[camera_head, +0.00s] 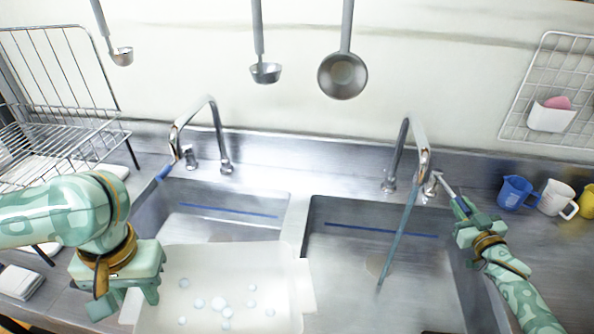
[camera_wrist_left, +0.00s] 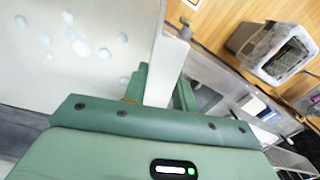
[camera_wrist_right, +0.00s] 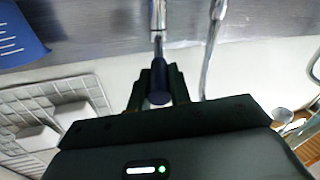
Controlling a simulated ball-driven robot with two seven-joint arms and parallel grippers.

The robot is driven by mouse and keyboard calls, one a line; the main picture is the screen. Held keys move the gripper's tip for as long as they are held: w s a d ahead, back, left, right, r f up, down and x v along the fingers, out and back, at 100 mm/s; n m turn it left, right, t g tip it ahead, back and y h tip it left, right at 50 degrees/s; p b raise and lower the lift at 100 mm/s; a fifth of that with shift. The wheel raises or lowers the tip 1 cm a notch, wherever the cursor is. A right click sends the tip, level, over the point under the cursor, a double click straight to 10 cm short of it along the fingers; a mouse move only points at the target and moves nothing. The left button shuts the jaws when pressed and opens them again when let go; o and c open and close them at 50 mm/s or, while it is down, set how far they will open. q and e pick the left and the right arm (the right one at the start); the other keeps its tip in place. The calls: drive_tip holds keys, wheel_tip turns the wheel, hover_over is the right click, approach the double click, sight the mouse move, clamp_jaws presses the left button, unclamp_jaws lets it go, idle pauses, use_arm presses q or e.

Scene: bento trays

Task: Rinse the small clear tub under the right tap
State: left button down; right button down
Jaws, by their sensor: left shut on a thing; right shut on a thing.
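The clear tub (camera_head: 180,262), pale and see-through with several whitish blobs in it, is above the front of the left basin. My left gripper (camera_head: 132,298) is shut on its left wall; the wall also shows between the fingers in the left wrist view (camera_wrist_left: 163,75). The right tap (camera_head: 421,145) has a bluish stream (camera_head: 400,228) falling from its spout into the right basin (camera_head: 335,275), to the right of the tub and apart from it. My right gripper (camera_head: 462,212) is shut on the right tap's lever (camera_head: 447,189), whose dark blue end (camera_wrist_right: 158,82) shows between the fingers.
The left tap (camera_head: 208,110) stands behind the left basin (camera_head: 235,203). A wire dish rack (camera_head: 60,130) is at the left. A blue mug (camera_head: 515,192), a white mug (camera_head: 555,197) and a yellow one (camera_head: 587,202) stand at the right. Ladles (camera_head: 342,75) hang above.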

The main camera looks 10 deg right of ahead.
drive_tip(key=c, duration=1.3)
unclamp_jaws()
use_arm(q)
wheel_tip(320, 180, up, 3)
drive_tip(key=p, duration=0.2)
drive_tip(key=shift+s+p, duration=0.1)
drive_tip(key=shift+p, duration=0.2)
use_arm(e)
drive_tip(key=s, duration=1.2)
drive_tip(key=shift+a, duration=0.25)
use_arm(q)
drive_tip(key=shift+r, duration=0.15)
